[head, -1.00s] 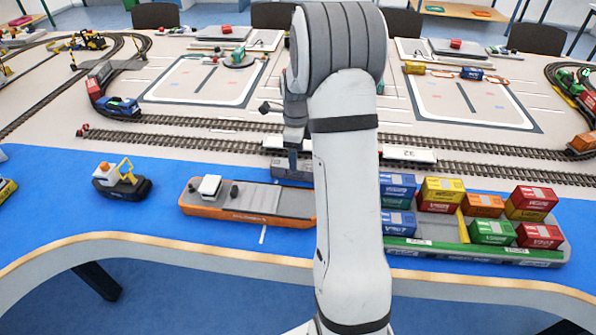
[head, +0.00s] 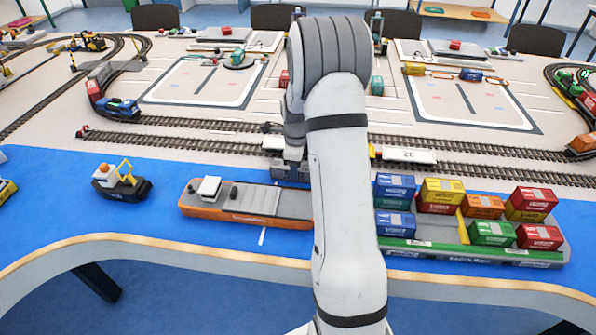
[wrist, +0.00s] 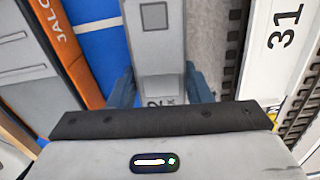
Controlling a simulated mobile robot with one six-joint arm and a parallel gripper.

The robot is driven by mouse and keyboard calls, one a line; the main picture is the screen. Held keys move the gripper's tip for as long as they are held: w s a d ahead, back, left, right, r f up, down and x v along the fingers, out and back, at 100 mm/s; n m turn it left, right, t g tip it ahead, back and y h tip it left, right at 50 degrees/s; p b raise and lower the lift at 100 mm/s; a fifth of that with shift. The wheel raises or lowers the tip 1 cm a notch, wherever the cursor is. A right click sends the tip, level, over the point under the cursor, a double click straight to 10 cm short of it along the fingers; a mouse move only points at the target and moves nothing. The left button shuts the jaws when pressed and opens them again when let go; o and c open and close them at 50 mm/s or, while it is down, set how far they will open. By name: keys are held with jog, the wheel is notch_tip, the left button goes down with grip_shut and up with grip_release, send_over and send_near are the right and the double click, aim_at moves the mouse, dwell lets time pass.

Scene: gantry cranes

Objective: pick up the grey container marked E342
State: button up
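A grey container (wrist: 155,42) lies below my gripper in the wrist view, with a dark square on its top. Only the end of its marking, a "2", shows at the gripper's edge, so I cannot read it all. In the head view the grey container (head: 290,172) stands at the blue area's far edge, partly hidden by my arm. My gripper (wrist: 160,85) is open, with one dark blue finger on each side of the container. Any gap between fingers and container is too small to judge. In the head view the gripper is mostly hidden behind my arm.
An orange-hulled barge (head: 246,217) lies close on the left, also in the wrist view. White wagon 31 (wrist: 272,60) and rails run close on the right there. A green-edged barge (head: 480,252) carries several coloured containers on the right in the head view.

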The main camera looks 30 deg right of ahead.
jog(key=c, duration=0.6)
jog(key=shift+r, duration=0.1)
jog(key=shift+c, duration=0.2)
